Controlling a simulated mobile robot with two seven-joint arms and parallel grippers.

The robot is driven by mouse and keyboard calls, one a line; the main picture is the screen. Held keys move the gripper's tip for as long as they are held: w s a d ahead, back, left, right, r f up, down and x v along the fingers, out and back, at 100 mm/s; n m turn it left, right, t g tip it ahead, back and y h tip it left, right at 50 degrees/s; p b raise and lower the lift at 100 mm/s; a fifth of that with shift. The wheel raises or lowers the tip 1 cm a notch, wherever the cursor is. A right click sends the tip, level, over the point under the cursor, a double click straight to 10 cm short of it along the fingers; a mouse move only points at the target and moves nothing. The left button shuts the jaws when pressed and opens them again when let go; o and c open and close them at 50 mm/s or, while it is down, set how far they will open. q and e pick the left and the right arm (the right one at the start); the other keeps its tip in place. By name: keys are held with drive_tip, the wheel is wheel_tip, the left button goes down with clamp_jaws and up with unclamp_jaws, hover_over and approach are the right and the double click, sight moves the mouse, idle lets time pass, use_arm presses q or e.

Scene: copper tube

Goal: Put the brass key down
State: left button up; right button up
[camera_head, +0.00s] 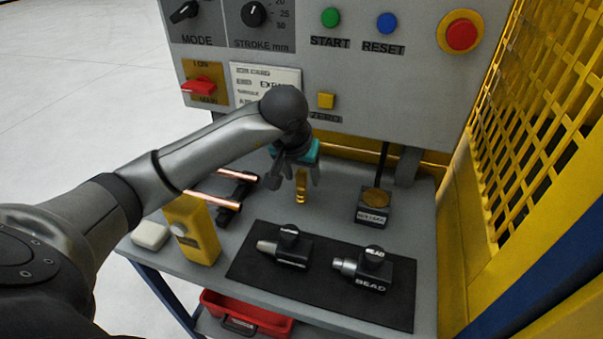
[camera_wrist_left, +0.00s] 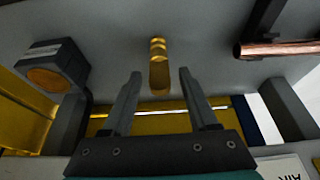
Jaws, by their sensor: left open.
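The brass key (camera_head: 301,186) is a small gold-coloured piece below my left gripper (camera_head: 296,178) in the head view, over the grey bench top (camera_head: 340,185). In the left wrist view the key (camera_wrist_left: 159,66) shows between and just beyond the two fingertips (camera_wrist_left: 160,74), with a gap to each finger. My left gripper is open and does not grip the key. I cannot tell exactly how the key rests on the bench. My right gripper is not in view.
A black mat (camera_head: 318,293) holds two tool heads (camera_head: 284,250) (camera_head: 362,268). Copper tubes (camera_head: 212,198) lie on a black rack at left, near a yellow block (camera_head: 192,228). A small block with a brass disc (camera_head: 373,207) stands right. The control panel (camera_head: 380,75) rises behind.

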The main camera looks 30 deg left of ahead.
use_arm(q)
drive_tip(key=p+v, duration=0.1)
drive_tip(key=v, duration=1.1)
drive_tip(key=shift+s, duration=0.1)
